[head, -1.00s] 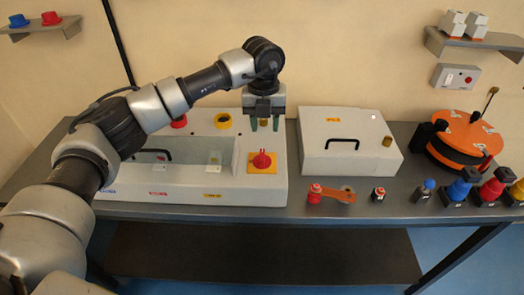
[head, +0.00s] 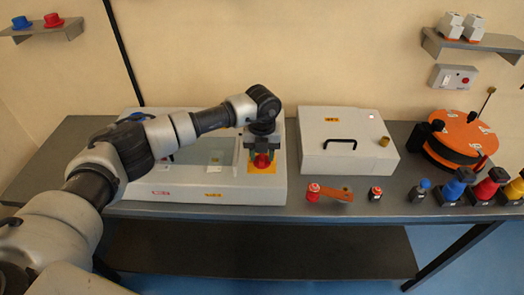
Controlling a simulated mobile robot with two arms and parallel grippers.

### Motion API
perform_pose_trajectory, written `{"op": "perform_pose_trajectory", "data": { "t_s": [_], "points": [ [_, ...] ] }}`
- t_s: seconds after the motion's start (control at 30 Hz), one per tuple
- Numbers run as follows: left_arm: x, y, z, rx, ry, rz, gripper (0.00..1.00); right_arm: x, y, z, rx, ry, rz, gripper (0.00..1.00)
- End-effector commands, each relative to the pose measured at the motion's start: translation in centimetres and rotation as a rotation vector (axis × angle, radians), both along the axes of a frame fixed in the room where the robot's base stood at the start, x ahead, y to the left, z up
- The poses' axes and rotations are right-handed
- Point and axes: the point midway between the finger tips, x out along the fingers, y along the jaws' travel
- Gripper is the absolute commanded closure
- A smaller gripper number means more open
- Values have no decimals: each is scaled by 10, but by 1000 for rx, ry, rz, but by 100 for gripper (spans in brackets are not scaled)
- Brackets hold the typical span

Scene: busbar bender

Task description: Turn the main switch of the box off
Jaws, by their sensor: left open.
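The main switch (head: 261,162) is a red rotary knob on a yellow square plate (head: 263,168) at the right end of the light grey machine box (head: 230,192). My left gripper (head: 261,153) points down right over the red knob with its fingers open, one on each side of the knob's top. I cannot tell if the fingers touch the knob. The knob's upper part is partly hidden by the gripper, so its exact angle is unclear. My right gripper is not in view.
A white lidded box (head: 345,152) with a black handle stands just right of the machine. An orange and black round device (head: 462,135) stands farther right. A red-and-orange lever piece (head: 330,192) and several small coloured pieces line the table's front edge (head: 400,212).

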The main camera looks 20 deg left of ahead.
Motion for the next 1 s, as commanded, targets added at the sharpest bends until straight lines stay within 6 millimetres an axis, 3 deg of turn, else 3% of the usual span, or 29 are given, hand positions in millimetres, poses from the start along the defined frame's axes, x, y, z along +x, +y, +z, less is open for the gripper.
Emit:
{"op": "perform_pose_trajectory", "data": {
  "t_s": [0.13,0.4,0.77,1.0],
  "points": [
    [0,0,0,0,0,0,61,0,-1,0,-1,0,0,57],
    [0,0,0,0,0,0,100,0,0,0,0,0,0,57],
    [0,0,0,-1,0,42,100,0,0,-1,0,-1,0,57],
    [0,0,0,-2,0,184,100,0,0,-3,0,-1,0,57]
  ]
}}
